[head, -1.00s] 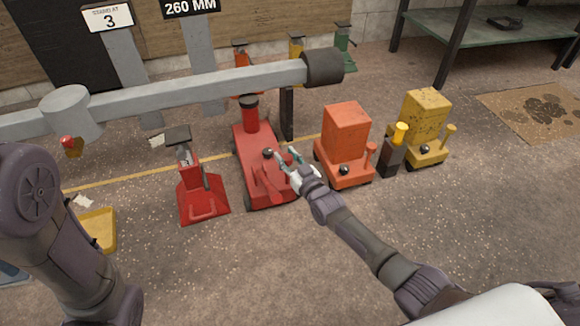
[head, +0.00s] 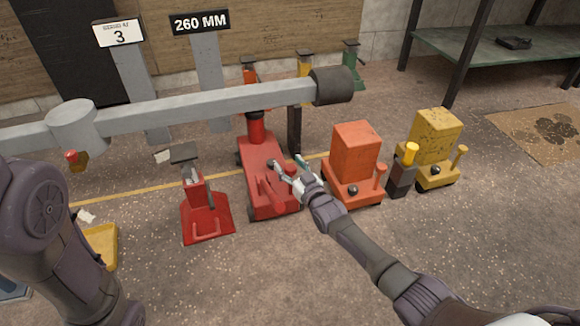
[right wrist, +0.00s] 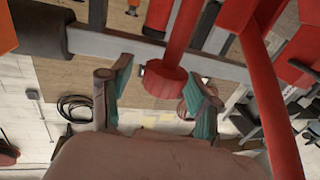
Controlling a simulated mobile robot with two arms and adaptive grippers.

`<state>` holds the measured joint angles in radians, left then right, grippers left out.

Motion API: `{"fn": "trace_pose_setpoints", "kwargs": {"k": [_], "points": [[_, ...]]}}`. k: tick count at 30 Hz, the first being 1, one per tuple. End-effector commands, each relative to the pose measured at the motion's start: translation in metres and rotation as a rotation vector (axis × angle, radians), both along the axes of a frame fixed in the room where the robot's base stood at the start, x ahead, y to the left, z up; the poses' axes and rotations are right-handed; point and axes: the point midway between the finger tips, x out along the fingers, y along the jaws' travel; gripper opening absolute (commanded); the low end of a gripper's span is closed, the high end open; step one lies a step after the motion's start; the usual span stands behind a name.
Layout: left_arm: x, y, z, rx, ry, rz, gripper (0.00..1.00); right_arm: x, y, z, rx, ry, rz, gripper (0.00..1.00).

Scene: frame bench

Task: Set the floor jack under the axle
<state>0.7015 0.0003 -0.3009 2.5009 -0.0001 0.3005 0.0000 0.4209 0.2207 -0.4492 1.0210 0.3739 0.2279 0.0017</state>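The red floor jack (head: 265,180) stands on the floor with its lifting post below the grey axle beam (head: 200,104). The top of the post is at the beam's lower edge; I cannot tell whether they touch. The axle ends in a dark hub (head: 332,86). My right gripper (head: 288,165) is open over the jack, its teal-padded fingers apart. In the right wrist view, a red bar with a knobbed end (right wrist: 166,80) shows between or beyond the fingertips (right wrist: 160,85); contact is unclear. My left arm is at the left, its gripper out of view.
A red jack stand (head: 207,212) is left of the jack. An orange machine (head: 355,150) and a yellow one (head: 436,135) stand right, with a dark post (head: 401,178) between them. A yellow tray (head: 102,243) lies left. The front floor is clear.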

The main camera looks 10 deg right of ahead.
Motion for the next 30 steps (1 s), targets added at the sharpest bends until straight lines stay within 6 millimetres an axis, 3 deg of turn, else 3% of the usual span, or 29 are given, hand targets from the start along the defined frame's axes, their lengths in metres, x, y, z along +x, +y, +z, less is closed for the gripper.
{"fn": "trace_pose_setpoints", "kwargs": {"k": [7, 11, 22, 30], "points": [[0.003, 0.001, 0.000, -0.002, 0.010, 0.001, 0.40, -0.003, 0.000, -0.001, 0.000, 0.000, 0.001, 0.62], [0.002, 0.000, 0.000, -0.002, 0.006, 0.001, 0.40, -0.015, -0.003, -0.003, 0.000, 0.003, 0.002, 0.62], [0.001, 0.000, 0.000, -0.001, 0.003, 0.001, 0.40, -0.087, -0.022, -0.002, -0.001, 0.002, 0.002, 0.62], [0.001, 0.000, 0.000, -0.001, 0.003, 0.001, 0.40, -0.114, -0.029, -0.001, -0.001, 0.000, 0.002, 0.62]]}}
